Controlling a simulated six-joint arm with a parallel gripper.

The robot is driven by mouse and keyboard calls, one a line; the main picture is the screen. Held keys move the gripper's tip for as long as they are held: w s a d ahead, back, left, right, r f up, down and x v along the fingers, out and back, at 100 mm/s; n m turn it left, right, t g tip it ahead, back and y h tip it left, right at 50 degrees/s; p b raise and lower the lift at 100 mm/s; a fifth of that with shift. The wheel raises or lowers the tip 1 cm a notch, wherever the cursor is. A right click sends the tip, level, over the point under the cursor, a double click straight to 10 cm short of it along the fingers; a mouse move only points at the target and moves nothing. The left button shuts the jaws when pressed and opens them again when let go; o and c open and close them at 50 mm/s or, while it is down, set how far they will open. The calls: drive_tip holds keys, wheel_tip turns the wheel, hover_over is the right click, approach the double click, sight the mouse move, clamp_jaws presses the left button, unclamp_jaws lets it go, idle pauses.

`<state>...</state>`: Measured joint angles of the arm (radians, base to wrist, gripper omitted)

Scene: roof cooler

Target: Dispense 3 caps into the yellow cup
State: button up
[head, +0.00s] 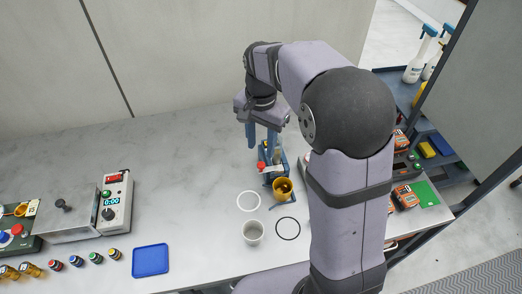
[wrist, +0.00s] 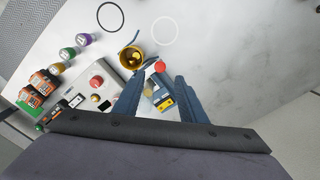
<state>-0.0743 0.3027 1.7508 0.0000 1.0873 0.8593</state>
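The yellow cup (head: 283,189) stands upright at the front of a small blue dispenser (head: 267,178) with a red button (head: 261,166). In the wrist view the yellow cup (wrist: 130,57) is left of the red button (wrist: 160,66). Something brownish shows inside the cup, but I cannot tell what or how many. My gripper (head: 261,148) points down above the dispenser. In the wrist view its two fingers (wrist: 157,92) are spread, with the dispenser's body seen between them. The gripper is open and holds nothing. I cannot tell whether it touches the dispenser.
A blue tray (head: 150,260) and a timer box (head: 117,203) lie left. Orange devices (wrist: 32,97) and another red-button box (wrist: 96,83) stand beside the dispenser. The table's left middle is clear.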

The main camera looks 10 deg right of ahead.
sight(261, 164)
drive_tip(key=shift+f+p, duration=1)
drive_tip(key=shift+f, duration=2.7)
clamp_jaws()
